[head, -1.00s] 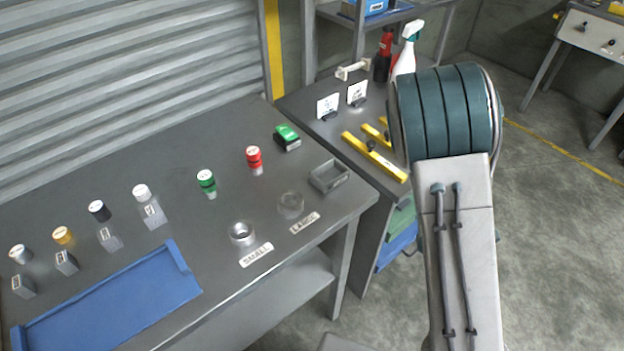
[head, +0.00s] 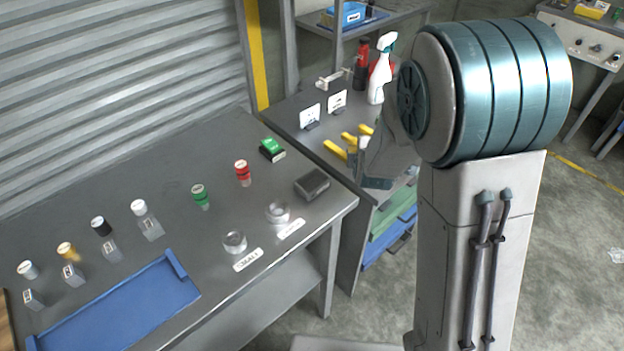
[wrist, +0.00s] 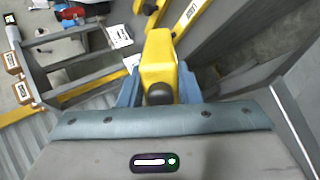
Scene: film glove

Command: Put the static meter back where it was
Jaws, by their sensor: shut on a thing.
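In the wrist view my gripper (wrist: 159,88) is shut on a yellow block-shaped tool with a dark round knob, which I take to be the static meter (wrist: 158,58). The fingers press on its two sides, and its near end faces my palm. In the head view my wrist is over the right bench (head: 300,92), and the arm hides the fingers and most of what they hold. Yellow pieces (head: 335,150) show on that bench beside my wrist; I cannot tell which of them, if any, is the held tool.
Two white cards (head: 310,117) stand at the back of the right bench, near a spray bottle (head: 381,70) and a red bottle (head: 361,72). The left bench holds stamps, a small dark tray (head: 312,184), two round cups (head: 234,241) and a blue tray (head: 120,312).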

